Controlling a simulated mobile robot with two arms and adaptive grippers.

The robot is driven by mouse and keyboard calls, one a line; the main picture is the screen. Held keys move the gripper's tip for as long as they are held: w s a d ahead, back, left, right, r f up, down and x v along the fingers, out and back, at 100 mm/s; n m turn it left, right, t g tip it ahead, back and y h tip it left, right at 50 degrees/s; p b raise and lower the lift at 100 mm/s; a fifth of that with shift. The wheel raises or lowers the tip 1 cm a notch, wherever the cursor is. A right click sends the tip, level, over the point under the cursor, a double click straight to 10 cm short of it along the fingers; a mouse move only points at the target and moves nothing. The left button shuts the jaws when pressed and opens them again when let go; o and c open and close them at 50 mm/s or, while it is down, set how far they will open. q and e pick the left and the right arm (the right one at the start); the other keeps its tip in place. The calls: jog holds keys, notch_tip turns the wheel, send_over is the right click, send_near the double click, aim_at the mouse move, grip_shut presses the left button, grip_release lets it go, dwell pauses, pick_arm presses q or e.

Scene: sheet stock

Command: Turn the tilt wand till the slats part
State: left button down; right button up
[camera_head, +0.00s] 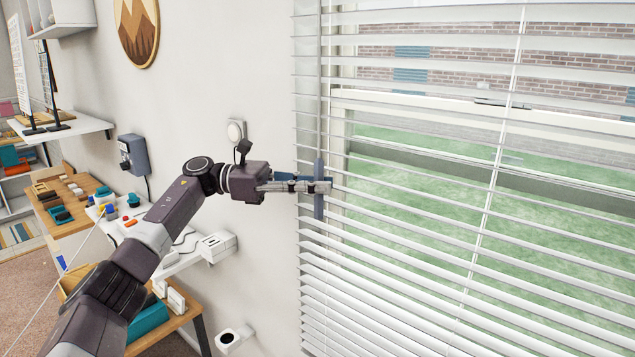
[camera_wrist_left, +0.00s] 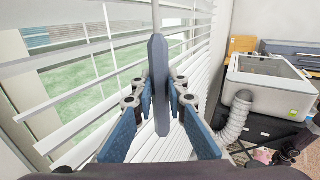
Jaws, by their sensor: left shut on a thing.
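The tilt wand (camera_head: 318,208) hangs upright at the left side of the white blind, its grey-blue handle in front of the slats. In the left wrist view the handle (camera_wrist_left: 158,65) stands between my fingers, and its thin rod runs up out of view. My left gripper (camera_head: 321,186) is shut on the handle; its blue-padded fingers (camera_wrist_left: 158,98) lie on either side of it. The blind's slats (camera_head: 430,213) are parted, with grass and a brick wall showing through the gaps. The lower slats look closer together from this angle. My right gripper is in neither view.
A white shelf (camera_head: 190,255) with small items lies below my left arm. The left wrist view shows a white machine (camera_wrist_left: 270,84) with a ribbed hose at right.

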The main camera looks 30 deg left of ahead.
pick_arm(q)
jog(key=shift+r, duration=0.15)
jog(key=c, duration=1.9)
grip_release()
jog(key=v, duration=1.1)
jog(key=shift+a, duration=0.35)
jog(key=shift+s, duration=0.15)
